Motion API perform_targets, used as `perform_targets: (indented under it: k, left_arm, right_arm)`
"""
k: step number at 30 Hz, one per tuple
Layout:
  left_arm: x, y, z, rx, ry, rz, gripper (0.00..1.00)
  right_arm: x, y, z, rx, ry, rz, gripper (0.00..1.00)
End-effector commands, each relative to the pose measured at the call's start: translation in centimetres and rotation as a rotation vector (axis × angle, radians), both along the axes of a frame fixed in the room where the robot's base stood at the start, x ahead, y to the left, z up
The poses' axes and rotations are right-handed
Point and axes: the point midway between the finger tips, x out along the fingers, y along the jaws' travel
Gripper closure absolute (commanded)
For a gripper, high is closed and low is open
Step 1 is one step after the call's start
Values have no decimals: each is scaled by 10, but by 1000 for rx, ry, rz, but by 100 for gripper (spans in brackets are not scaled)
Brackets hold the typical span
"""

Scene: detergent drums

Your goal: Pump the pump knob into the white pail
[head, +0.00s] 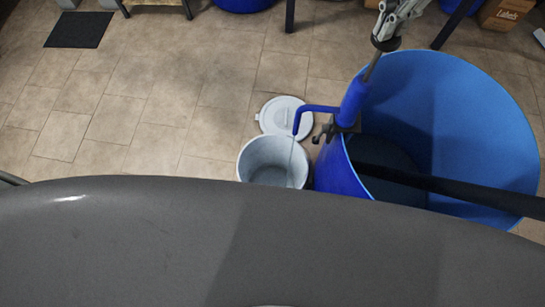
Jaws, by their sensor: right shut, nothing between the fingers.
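The blue pump (353,103) is fixed at the left rim of a large open blue drum (485,110). Its metal rod slants up to the dark pump knob (385,44). My right gripper (386,34) is shut and empty, its fingertips at the top of the knob; whether they touch it I cannot tell. The pump's blue spout (318,108) bends down over the open white pail (245,168). A thin pale streak runs from the spout into the pail, which looks like liquid. The pail's lower part is hidden by my grey body. My left gripper is not in view.
A white lid (283,113) lies on the tiled floor behind the pail. A dark mat (79,29) lies at the upper left. A cardboard box (505,13) stands at the upper right. The floor left of the pail is clear.

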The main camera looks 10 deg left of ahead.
Motion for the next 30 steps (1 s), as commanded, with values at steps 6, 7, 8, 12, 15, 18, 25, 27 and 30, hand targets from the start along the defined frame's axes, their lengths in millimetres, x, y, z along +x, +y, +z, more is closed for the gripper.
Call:
perform_targets:
  k: [6,7,8,12,15,18,25,27,30]
  left_arm:
    - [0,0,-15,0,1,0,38]
    - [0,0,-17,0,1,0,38]
    - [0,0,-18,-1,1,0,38]
    - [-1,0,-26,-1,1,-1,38]
    - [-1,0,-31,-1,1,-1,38]
    - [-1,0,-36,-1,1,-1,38]
    - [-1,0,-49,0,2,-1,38]
    - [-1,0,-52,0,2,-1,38]
    - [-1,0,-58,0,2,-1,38]
  right_arm:
    - [-1,0,-18,-3,4,1,100]
    - [-1,0,-20,-3,4,1,100]
    - [-1,0,-22,-2,5,1,100]
    - [-1,0,-30,-2,5,1,100]
    - [-1,0,-36,-2,6,2,100]
    - [-1,0,-42,-2,6,2,100]
    - [-1,0,-56,-2,6,2,100]
    - [-1,0,-61,-3,6,2,100]
    - [-1,0,-67,-4,6,2,100]
